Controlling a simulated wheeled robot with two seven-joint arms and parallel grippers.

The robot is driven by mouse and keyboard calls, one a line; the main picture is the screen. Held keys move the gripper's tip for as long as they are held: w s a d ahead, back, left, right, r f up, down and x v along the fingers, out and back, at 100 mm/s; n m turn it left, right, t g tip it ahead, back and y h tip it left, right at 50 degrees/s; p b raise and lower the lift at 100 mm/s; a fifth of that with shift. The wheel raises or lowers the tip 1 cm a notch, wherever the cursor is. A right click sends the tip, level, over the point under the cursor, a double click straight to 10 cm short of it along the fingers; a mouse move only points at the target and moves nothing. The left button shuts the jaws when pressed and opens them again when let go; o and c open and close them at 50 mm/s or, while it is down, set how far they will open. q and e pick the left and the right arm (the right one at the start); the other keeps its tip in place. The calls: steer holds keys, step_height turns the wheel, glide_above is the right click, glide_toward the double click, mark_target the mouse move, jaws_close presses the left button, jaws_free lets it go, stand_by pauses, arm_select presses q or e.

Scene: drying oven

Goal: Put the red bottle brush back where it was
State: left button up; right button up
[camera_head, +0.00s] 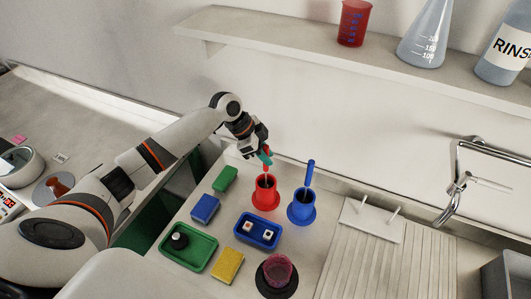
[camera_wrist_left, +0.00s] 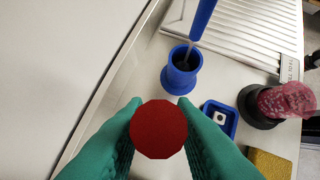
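The red bottle brush (camera_head: 267,164) is upright in the head view, its lower end in or just over the mouth of the red holder (camera_head: 265,195). My left gripper (camera_head: 265,155) has teal fingers and is closed around the brush's red handle from above. In the left wrist view, the round red end of the handle (camera_wrist_left: 158,130) sits between the two fingers (camera_wrist_left: 158,138) and appears to touch both. The red holder is hidden in that view. How deep the brush sits cannot be told. My right gripper is not in view.
A blue holder (camera_head: 301,210) with a blue brush (camera_head: 309,174) stands just right. In front are a blue tray (camera_head: 242,237), green tray (camera_head: 197,263), sponges (camera_head: 227,266) and a dark stand (camera_head: 277,288). A shelf with glassware (camera_head: 428,35) hangs above; a tap (camera_head: 456,190) is right.

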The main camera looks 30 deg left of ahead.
arm_select(q)
steer(key=shift+o, duration=0.9)
steer(key=shift+r, duration=0.2)
steer(key=b+v, duration=0.2)
steer(key=v, duration=1)
steer(key=shift+b, duration=0.4)
